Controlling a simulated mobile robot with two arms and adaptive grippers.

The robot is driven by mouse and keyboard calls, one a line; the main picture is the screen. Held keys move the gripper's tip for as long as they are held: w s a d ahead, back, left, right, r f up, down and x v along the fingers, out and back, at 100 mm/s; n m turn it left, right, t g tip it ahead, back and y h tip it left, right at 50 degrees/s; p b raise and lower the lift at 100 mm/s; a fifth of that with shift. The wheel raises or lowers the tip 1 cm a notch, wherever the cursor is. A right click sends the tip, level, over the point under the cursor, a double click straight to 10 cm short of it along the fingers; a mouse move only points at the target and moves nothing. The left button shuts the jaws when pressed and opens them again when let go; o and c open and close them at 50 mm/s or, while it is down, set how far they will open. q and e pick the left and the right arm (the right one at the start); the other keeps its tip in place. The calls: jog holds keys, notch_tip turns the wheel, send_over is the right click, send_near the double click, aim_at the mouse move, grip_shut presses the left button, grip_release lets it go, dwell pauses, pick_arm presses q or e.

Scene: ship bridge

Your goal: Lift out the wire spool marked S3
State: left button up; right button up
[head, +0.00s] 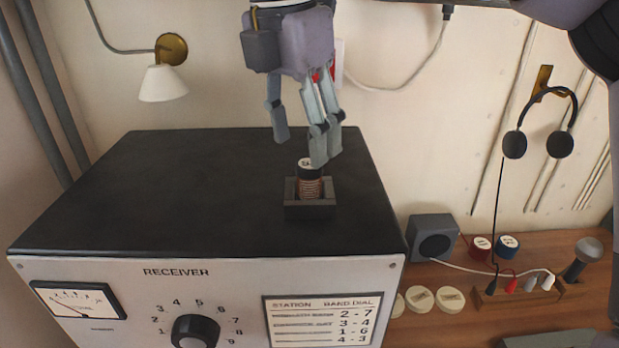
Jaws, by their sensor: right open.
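A copper-wound wire spool (309,187) with a dark rim and a pale top label stands upright in a small square grey holder (310,211) on top of the receiver (200,185). The label is partly covered by a finger of my right gripper, and I cannot read its full mark. My right gripper (300,150) points down just above the spool. Its fingers are spread, with nothing between them. One finger is left of the spool; the others are over its top and right side. I cannot tell whether they touch it. My left gripper is not in view.
A wall lamp (163,83) hangs behind the receiver at left. A headset (562,145) hangs on the right wall. The wooden desk (470,325) holds a grey speaker box (432,238), red and blue round pieces, pale discs and a plug rack. The receiver's top is otherwise clear.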

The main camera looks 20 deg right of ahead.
aim_at(308, 164)
jog(key=shift+d+f, duration=0.1)
jog(key=shift+f, duration=0.15)
jog(key=f+p, duration=0.2)
jog(key=f, duration=0.1)
jog(key=shift+w+d+f, duration=0.15)
jog(key=shift+d+f, duration=0.05)
jog(key=shift+d, duration=0.15)
jog(key=shift+d+f+p, duration=0.1)
jog(key=shift+f+p, duration=0.2)
jog(key=shift+f, duration=0.25)
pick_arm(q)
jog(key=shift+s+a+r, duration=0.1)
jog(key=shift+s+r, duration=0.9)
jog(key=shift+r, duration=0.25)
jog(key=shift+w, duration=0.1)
pick_arm(e)
jog(key=shift+c, duration=0.6)
jog(key=shift+c, duration=0.6)
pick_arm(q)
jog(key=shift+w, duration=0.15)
pick_arm(e)
grip_shut()
